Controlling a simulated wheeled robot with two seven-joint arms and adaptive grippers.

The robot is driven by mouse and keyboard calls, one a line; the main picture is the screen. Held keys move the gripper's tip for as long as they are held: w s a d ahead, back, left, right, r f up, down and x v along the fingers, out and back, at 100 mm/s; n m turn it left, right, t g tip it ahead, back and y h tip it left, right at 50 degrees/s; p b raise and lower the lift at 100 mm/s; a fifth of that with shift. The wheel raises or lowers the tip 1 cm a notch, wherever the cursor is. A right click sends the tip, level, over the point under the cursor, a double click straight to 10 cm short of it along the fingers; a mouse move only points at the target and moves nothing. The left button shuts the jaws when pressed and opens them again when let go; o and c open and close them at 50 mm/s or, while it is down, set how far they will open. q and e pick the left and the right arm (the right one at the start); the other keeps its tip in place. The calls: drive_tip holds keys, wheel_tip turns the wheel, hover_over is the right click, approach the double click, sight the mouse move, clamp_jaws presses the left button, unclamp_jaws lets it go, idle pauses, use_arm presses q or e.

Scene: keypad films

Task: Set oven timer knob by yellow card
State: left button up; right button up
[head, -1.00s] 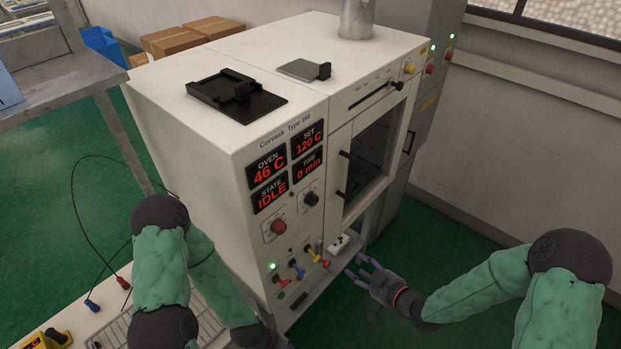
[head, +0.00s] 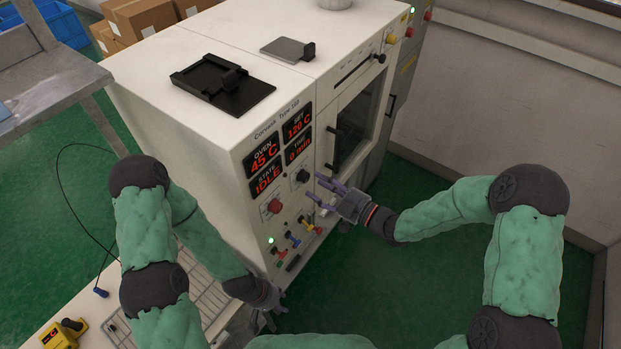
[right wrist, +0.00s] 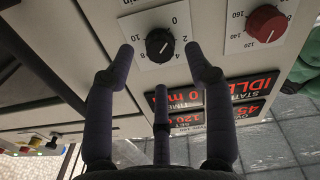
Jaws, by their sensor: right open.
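The black timer knob (head: 303,176) sits on the oven's front panel below the TIME display (head: 298,150), which reads 0 min. In the right wrist view the knob (right wrist: 160,45) stands on a white numbered dial plate, between and beyond my fingertips. My right gripper (head: 328,190) is open and empty, just right of the knob; its fingers also show in the wrist view (right wrist: 160,62). They appear apart from the knob. My left gripper (head: 268,298) hangs low by the oven's lower front corner; its fingers are too unclear to judge. I cannot make out a yellow card.
A red knob (head: 274,206) sits beside the timer knob, with coloured plugs (head: 292,240) below. Dark door handles (head: 330,167) stick out to the right. A yellow device (head: 62,335) lies at bottom left. Open green floor (head: 400,270) lies in front of the oven.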

sight(307, 179)
drive_tip(key=shift+x, duration=1.8)
clamp_jaws()
